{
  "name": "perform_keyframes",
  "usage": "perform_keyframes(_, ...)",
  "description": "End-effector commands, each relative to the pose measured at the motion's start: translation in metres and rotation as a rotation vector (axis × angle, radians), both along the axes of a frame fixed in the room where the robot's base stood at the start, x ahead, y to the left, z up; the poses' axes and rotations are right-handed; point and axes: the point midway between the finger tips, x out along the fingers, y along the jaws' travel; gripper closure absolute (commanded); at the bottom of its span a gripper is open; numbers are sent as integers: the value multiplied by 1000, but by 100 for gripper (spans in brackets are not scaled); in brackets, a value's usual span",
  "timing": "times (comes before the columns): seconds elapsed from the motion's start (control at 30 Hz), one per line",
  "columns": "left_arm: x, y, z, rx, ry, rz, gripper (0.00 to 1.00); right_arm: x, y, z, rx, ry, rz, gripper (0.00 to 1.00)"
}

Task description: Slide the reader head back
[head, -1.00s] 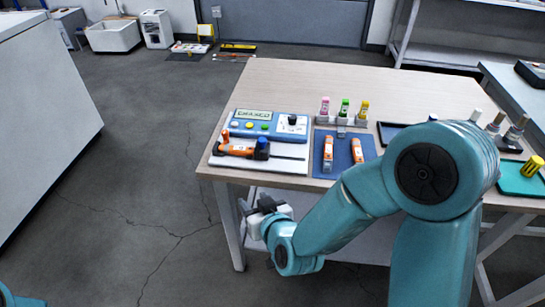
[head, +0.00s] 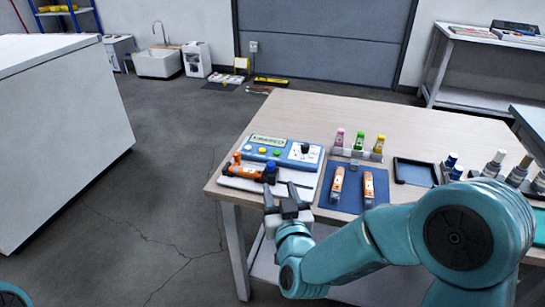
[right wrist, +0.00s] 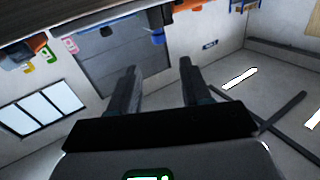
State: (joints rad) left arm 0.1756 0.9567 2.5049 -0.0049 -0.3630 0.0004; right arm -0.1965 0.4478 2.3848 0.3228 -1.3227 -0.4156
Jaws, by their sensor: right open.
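A blue reader unit (head: 284,152) with a display, coloured buttons and a dark dial stands on a white base plate (head: 230,183) at the table's near left. An orange piece with a dark block and blue knob (head: 270,167), seemingly the reader head, lies along the front of the plate. My right gripper (head: 281,196) is open and empty at the table's front edge, just in front of that dark block. It hides part of the plate. In the right wrist view, both fingers (right wrist: 158,88) are apart, with a blue piece (right wrist: 157,37) beyond them. My left gripper is out of view.
Two orange-and-white sticks (head: 337,185) lie on a blue mat (head: 351,203). Several coloured-capped bottles (head: 358,141) stand in a rack behind it. A dark tray (head: 415,172) and more bottles (head: 495,162) are to the right. The table's back (head: 330,108) is clear.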

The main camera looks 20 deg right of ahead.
Motion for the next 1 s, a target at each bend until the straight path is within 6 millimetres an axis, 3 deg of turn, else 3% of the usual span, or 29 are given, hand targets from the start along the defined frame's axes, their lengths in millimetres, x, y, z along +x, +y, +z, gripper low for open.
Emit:
perform_keyframes(0.2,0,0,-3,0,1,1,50,53,-7,-3,0,1,-1,52)
perform_keyframes(0.4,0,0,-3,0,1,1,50,89,-13,-4,-1,2,0,52)
perform_keyframes(0.6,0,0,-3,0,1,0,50,105,-15,-3,-1,2,2,52)
perform_keyframes(0.87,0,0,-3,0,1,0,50,107,-16,-3,-1,3,2,52)
perform_keyframes(0.9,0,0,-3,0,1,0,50,107,-16,-3,-1,3,2,55)
perform_keyframes(1.0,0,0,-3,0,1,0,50,106,-16,-3,-1,3,2,88)
